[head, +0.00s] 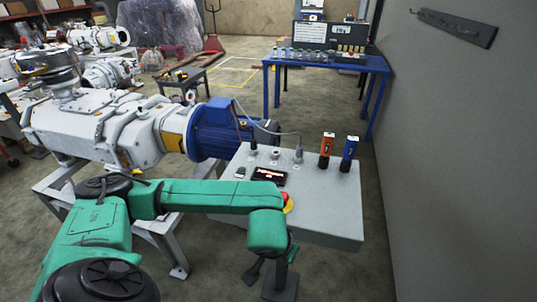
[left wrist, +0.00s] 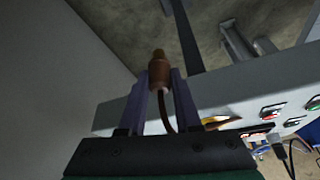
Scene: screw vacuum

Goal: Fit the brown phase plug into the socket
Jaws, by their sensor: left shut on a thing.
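The brown phase plug (left wrist: 159,72) is between the two fingers of my left gripper (left wrist: 165,80), which is shut on it in the left wrist view. A brown cable trails from the plug between the fingers. In the head view the end of my green left arm is at the front edge of the grey control box (head: 320,205); the plug is not visible there. On the box top, a pale socket (head: 275,154) looks empty, between a left connector (head: 252,150) and a right connector (head: 299,155), both with cables. My right gripper is not in view.
An orange device (head: 327,146) and a blue device (head: 349,149) stand on the box's back right. A blue-ended vacuum pump (head: 215,130) is behind left; a wall (head: 455,150) rises right.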

